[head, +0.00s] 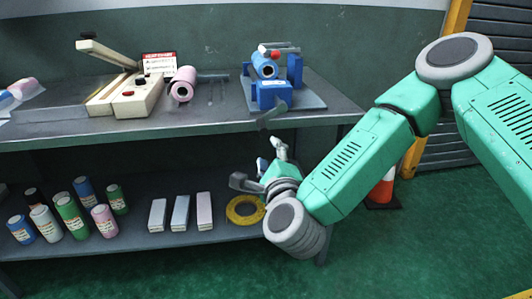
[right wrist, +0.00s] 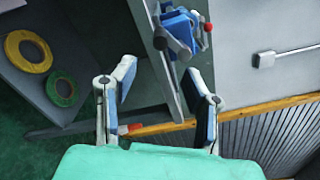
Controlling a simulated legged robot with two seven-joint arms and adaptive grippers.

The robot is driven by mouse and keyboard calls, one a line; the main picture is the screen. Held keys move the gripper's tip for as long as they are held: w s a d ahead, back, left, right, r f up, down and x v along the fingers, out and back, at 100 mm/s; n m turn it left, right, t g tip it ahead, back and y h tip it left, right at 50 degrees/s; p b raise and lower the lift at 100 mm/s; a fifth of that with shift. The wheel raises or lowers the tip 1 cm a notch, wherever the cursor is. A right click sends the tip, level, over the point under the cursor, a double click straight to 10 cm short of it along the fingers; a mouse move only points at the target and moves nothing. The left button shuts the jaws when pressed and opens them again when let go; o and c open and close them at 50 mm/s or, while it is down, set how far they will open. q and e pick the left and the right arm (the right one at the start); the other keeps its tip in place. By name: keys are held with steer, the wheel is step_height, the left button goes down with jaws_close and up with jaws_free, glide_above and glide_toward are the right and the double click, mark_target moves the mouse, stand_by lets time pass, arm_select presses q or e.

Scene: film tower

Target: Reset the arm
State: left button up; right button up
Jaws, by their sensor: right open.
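My right arm (head: 358,165) is green with grey joints. It comes in from the right in the head view and bends down toward the front of the bench. My right gripper (head: 257,150) is open and empty, in front of the bench's right end, between the upper top and the lower shelf. In the right wrist view the gripper's two fingers (right wrist: 161,90) stand well apart with nothing between their pads. My left gripper is not in view.
The metal bench top (head: 215,118) holds a cream sealer (head: 128,97), a pink film roll (head: 183,84) and a blue clamp fixture (head: 272,92). The lower shelf (head: 150,243) holds several cans, white boxes and a yellow tape ring (head: 238,220). A traffic cone (head: 383,188) stands behind my arm.

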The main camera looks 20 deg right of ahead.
steer(key=s+a+f+n+g+y+p, duration=0.1)
steer(key=s+a+f+n+g+y, duration=0.25)
steer(key=s+f+n, duration=0.5)
steer(key=s+a+f+n+g+y+p, duration=0.25)
steer(key=s+f+n+g, duration=0.3)
steer(key=f+n, duration=0.55)
steer(key=s+d+f+n+g, duration=0.2)
steer(key=s+d, duration=0.2)
steer(key=s, duration=0.2)
steer(key=s+d+f+n+g+h, duration=0.1)
steer(key=s+d+f+n+g, duration=0.2)
steer(key=s, duration=0.4)
steer(key=s+d+f+n+g+h+p, duration=0.1)
steer(key=s+d+f+n+g, duration=0.1)
steer(key=s, duration=0.4)
steer(key=d+f+g, duration=0.1)
steer(key=d, duration=0.1)
steer(key=shift+s+d+n, duration=0.15)
steer(key=shift+d+n, duration=0.2)
steer(key=shift+d, duration=0.05)
